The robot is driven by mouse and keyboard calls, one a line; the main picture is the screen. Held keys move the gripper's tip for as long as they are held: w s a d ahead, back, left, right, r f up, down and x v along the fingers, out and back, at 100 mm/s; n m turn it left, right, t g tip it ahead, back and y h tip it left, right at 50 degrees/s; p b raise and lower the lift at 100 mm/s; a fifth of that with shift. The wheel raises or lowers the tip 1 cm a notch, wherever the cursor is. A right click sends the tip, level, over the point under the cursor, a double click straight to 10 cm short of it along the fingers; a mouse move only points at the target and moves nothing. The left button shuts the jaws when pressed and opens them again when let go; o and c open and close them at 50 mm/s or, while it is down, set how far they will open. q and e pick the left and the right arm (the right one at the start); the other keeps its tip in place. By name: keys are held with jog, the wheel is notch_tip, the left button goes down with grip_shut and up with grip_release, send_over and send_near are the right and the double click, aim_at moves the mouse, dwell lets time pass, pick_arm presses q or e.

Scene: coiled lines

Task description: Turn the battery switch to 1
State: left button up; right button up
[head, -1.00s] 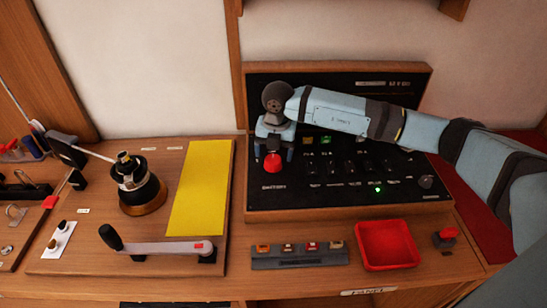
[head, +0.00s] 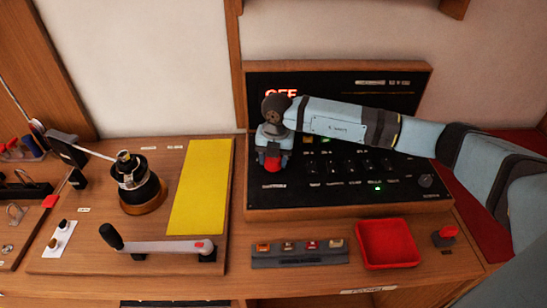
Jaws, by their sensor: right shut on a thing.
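The red battery switch knob (head: 272,165) is at the left of the black panel (head: 335,198). Its top is partly hidden by my right gripper (head: 272,157), which comes down over it with its fingers shut on either side of the knob. The number marks around the knob are too small or hidden to read. Red lit letters reading "OFF" (head: 281,94) show at the panel's upper left, partly covered by my right wrist. My left gripper is not in view.
My right arm crosses the panel and hides part of its switch rows. A small green light (head: 377,188) glows low on the panel. A red tray (head: 387,244), a fuse strip (head: 300,253) and a winch (head: 140,185) stand on the wooden counter.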

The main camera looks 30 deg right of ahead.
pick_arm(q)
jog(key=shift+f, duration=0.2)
pick_arm(e)
jog(key=shift+n, duration=0.3)
jog(key=shift+n+b, duration=0.5)
jog(key=n+b, duration=0.1)
jog(key=n, duration=0.2)
jog(key=shift+d+b, duration=0.1)
jog(key=shift+b, duration=0.25)
jog(key=n+b, duration=0.1)
jog(key=n, duration=0.3)
jog(key=shift+b, duration=0.35)
jog(key=shift+w+n+g+b, duration=0.1)
jog(key=shift+n+g+b, duration=0.3)
jog(key=shift+n, duration=0.8)
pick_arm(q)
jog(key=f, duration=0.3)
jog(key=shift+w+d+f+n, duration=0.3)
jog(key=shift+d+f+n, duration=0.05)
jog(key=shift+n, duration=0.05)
pick_arm(e)
jog(key=shift+n, duration=0.4)
pick_arm(q)
jog(key=shift+b, duration=0.3)
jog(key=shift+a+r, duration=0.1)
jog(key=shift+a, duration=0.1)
pick_arm(e)
jog(key=shift+r, duration=0.1)
